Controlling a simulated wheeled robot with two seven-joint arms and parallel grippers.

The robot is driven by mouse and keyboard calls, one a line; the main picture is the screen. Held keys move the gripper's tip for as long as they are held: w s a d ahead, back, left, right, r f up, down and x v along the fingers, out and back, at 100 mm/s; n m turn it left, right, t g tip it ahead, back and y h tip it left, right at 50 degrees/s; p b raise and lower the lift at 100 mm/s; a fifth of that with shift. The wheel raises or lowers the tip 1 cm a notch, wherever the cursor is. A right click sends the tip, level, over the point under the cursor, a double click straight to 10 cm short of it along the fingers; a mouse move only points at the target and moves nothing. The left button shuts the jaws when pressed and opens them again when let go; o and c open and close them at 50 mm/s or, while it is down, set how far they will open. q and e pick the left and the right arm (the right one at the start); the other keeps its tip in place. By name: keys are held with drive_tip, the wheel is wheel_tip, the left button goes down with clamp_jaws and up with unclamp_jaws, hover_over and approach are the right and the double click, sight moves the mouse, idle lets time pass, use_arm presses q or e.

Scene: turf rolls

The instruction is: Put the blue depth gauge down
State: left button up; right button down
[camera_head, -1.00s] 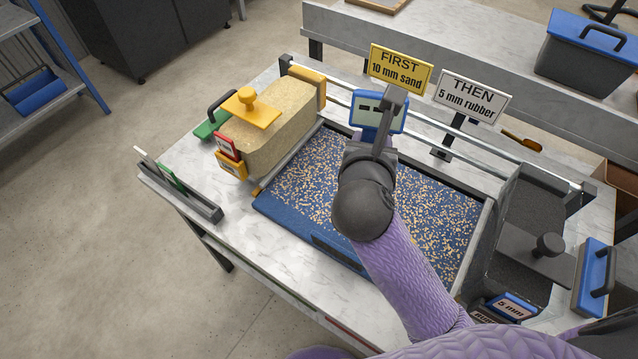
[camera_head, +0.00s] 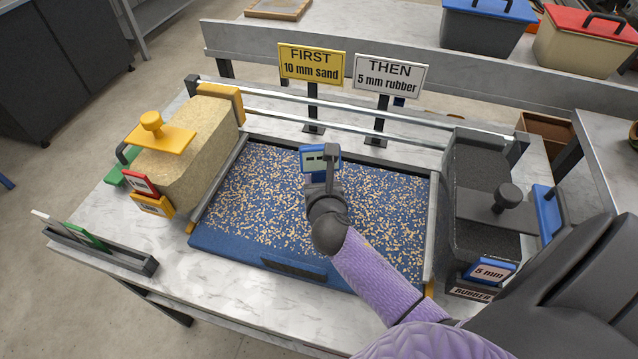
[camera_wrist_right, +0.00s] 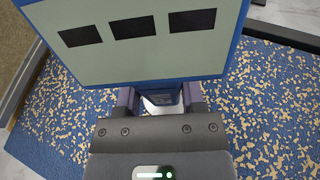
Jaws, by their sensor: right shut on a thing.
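The blue depth gauge (camera_head: 311,160) has a pale face with three dark windows. It stands over the far-middle part of the speckled blue turf tray (camera_head: 250,190). My right gripper (camera_head: 323,181) is shut on the gauge's stem, just below its face. The wrist view shows the gauge face (camera_wrist_right: 150,50) large, with the two fingers (camera_wrist_right: 160,100) on either side of the stem. The lower end of the gauge is hidden, so I cannot tell whether it touches the turf. My left gripper is not in view.
A yellow-handled sand block (camera_head: 185,140) stands left of the tray, and a dark rubber hopper (camera_head: 470,180) stands right. Two signs, FIRST 10 mm sand (camera_head: 312,65) and THEN 5 mm rubber (camera_head: 390,75), stand behind. A metal rail (camera_head: 350,118) runs across the back.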

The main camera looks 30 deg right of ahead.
drive_tip(key=shift+r, duration=0.1)
drive_tip(key=c, duration=0.7)
unclamp_jaws()
drive_tip(key=o, duration=0.5)
drive_tip(key=shift+s+a+r, duration=0.1)
drive_tip(key=shift+r, duration=0.1)
drive_tip(key=p+v, duration=0.4)
drive_tip(key=v, duration=0.7)
drive_tip(key=shift+s+a, duration=0.2)
drive_tip(key=shift+s, duration=0.1)
